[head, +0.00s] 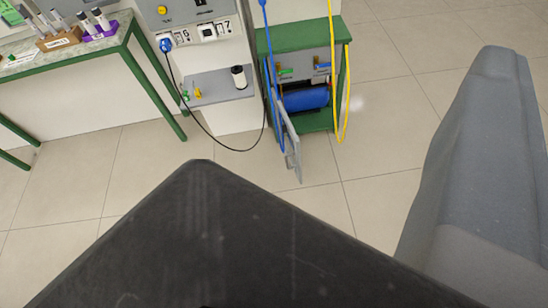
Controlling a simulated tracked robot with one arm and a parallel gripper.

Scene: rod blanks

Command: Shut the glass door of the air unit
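The air unit is a green-framed cabinet (290,38) at the top centre, with a blue tank (305,99) and small coloured valves on a grey panel inside. Its glass door (291,149) stands open at the left side of the front, swung out toward me and seen nearly edge-on. A blue hose hangs close along the door and a yellow hose (347,90) loops down the cabinet's right side. No gripper fingers show in this view. Large dark and grey parts of my own body fill the foreground and hide the floor below.
Left of the air unit stands a white machine with a grey shelf (222,86) holding a dark-capped white cylinder (239,77). A black cable (205,128) droops from its blue plug. A green-framed table (75,57) with rod holders is far left. Tiled floor (130,165) is clear.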

